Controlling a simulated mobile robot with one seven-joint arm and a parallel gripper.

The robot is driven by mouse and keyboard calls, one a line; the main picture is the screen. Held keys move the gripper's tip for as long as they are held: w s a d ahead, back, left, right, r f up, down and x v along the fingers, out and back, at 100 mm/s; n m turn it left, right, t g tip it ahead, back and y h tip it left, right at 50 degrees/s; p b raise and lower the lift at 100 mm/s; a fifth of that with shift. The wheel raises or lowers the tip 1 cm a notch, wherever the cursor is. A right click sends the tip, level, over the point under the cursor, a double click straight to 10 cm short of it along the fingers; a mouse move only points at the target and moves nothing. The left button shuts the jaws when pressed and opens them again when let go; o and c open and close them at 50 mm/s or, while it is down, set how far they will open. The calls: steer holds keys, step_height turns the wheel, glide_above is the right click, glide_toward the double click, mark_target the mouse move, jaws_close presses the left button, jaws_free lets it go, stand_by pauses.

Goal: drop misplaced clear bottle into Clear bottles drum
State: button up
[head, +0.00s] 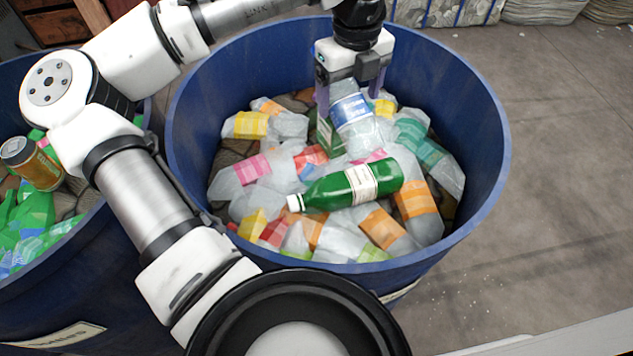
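The Clear bottles drum (480,150) is the large blue drum at centre, filled with clear bottles with coloured labels. My gripper (350,98) points down inside it, near the far side. A clear bottle (354,128) with a blue and white label sits between its two fingers, which appear closed on its upper part. The bottle hangs steeply, its lower end at or just above the heap; contact there cannot be told. The drum's own label is mostly hidden below its rim.
A green bottle (352,187) with a white label lies on top of the heap. Another blue drum (60,290) at left holds green bottles (32,212) and an orange-brown can (32,163). Bare floor (560,180) lies to the right. Stacked bales stand at the back.

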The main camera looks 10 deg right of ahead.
steer(key=shift+r, duration=0.1)
step_height(320, 180, up, 14)
steer(key=shift+f+p, duration=0.2)
steer(key=shift+p, duration=0.1)
stand_by(0.7)
